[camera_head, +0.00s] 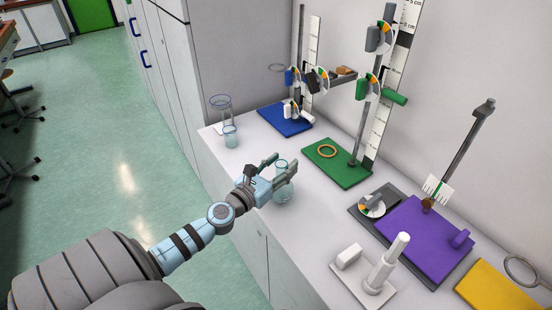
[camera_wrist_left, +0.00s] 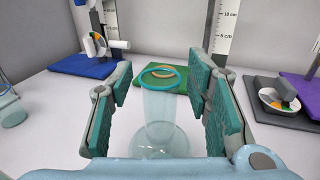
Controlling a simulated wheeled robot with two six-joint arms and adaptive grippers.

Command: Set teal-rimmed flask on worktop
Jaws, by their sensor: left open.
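The teal-rimmed flask (camera_head: 283,190) is clear glass and stands upright on the white worktop (camera_head: 318,225). In the left wrist view the flask (camera_wrist_left: 160,118) shows its teal rim and wide round base between the two fingers. My left gripper (camera_head: 282,168) is open around the flask's neck, with a gap on both sides. It also shows in the left wrist view (camera_wrist_left: 160,105), its teal pads apart. In the head view the fingers hide part of the flask's upper portion. My right gripper is not in view.
A blue-rimmed glass vessel (camera_head: 229,135) stands farther back on the worktop. Stands on blue (camera_head: 270,122), green (camera_head: 322,172) and purple (camera_head: 405,235) bases line the wall. A white stand (camera_head: 375,285) is nearer. Bare worktop lies around the flask.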

